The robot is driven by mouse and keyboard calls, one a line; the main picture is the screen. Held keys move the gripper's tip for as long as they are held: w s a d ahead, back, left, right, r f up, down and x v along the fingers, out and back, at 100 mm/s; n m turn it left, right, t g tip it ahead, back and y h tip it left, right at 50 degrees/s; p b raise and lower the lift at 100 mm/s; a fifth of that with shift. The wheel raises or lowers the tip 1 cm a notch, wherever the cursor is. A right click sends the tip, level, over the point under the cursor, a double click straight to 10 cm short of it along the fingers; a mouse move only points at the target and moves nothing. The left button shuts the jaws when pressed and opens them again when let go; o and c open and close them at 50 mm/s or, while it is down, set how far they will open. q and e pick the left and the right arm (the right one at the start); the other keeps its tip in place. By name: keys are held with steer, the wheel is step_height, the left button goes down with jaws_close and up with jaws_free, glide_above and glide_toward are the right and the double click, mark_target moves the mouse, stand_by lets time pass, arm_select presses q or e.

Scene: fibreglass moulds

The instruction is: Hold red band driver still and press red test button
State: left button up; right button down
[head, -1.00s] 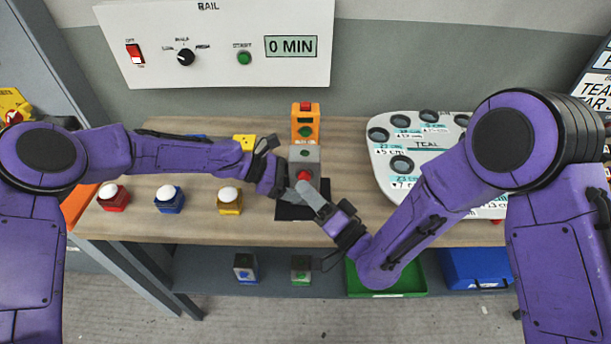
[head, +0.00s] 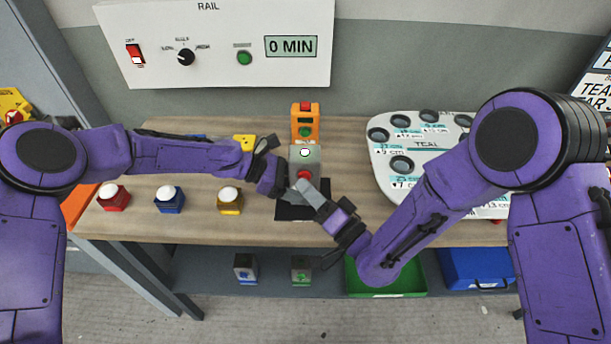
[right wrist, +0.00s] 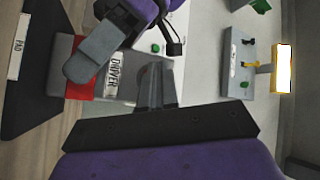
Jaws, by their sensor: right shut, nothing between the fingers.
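The grey driver (head: 297,157) stands on a dark pad (head: 290,213) at the bench's front middle. It has a red button (head: 305,174) facing me and a round lamp (head: 304,152) on top showing white. The right wrist view shows its red band (right wrist: 83,72) and DRIVER label. My left gripper (head: 284,180) is at its left side, with one finger along it; the other finger is mostly hidden. It seems shut on the driver. My right gripper (head: 300,186) is shut and empty, its tip at the red button; I cannot tell whether they touch.
An orange device (head: 305,122) stands just behind the driver. Red, blue and yellow blocks with white domes (head: 229,195) are to the left. A white TEAL board (head: 385,160) lies to the right. A green tray (head: 400,292) is below the bench top.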

steer(key=shift+s, duration=0.25)
arm_select(q)
steer(key=o, duration=0.9)
steer(key=shift+c, duration=0.2)
arm_select(e)
steer(key=s, duration=0.6)
